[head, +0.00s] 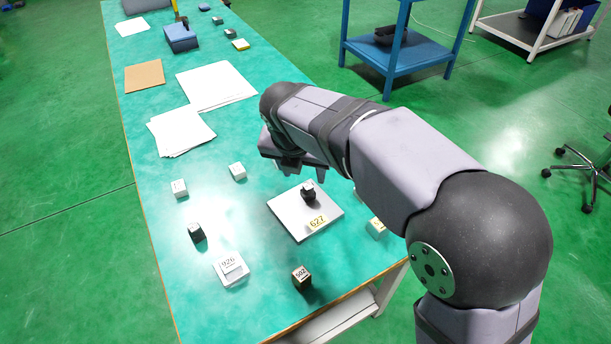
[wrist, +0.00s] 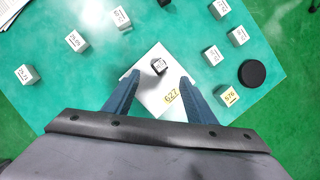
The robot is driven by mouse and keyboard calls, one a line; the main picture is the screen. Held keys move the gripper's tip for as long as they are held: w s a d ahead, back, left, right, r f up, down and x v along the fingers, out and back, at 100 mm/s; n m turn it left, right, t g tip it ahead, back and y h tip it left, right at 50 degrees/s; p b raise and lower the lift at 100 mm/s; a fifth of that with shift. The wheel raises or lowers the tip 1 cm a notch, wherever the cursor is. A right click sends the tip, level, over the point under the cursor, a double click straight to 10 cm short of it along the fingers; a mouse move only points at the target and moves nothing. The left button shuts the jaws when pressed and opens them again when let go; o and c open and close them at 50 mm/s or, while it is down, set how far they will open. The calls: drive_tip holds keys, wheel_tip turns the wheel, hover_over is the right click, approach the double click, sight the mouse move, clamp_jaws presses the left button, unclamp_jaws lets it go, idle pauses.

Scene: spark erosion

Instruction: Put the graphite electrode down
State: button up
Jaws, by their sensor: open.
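A small dark block, which I take as the graphite electrode (head: 308,188), stands on a white plate (head: 287,210) with a yellow 627 label.
Two other dark blocks, one (head: 196,232) at left and one marked 502 (head: 302,277), stand nearby. A white plate marked 926 (head: 236,281) is near the front. A black disc (wrist: 252,73) shows at right in the wrist view. Papers (head: 182,130) lie farther back.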

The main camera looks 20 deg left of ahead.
drive_tip(key=shift+s+r, duration=0.3)
drive_tip(key=shift+r, duration=0.3)
drive_tip(key=s+d+f+m+g, duration=0.1)
drive_tip(key=d+f+m, duration=0.1)
drive_tip(key=d+m, duration=0.4)
drive_tip(key=s+d+f+m+g, duration=0.1)
drive_tip(key=s+d+f+m, duration=0.1)
drive_tip(key=d+m, duration=0.4)
drive_tip(key=s+d+f+m, duration=0.1)
drive_tip(key=d+f+m, duration=0.2)
drive_tip(key=d+m, duration=0.2)
drive_tip(key=shift+s+d+m+g+h, duration=0.25)
drive_tip(key=shift+d+m+g+h, duration=0.15)
drive_tip(key=shift+d, duration=0.55)
drive_tip(key=s+d+f+m+g, duration=0.1)
drive_tip(key=s+d+f+m, duration=0.2)
drive_tip(key=m, duration=0.6)
drive_tip(key=s+d+f+m, duration=0.3)
drive_tip(key=s+d+m, duration=0.4)
drive_tip(key=s+m, duration=0.2)
drive_tip(key=shift+s+d+g+y, duration=0.15)
drive_tip(key=shift+g+y, duration=0.25)
drive_tip(key=shift+f, duration=0.1)
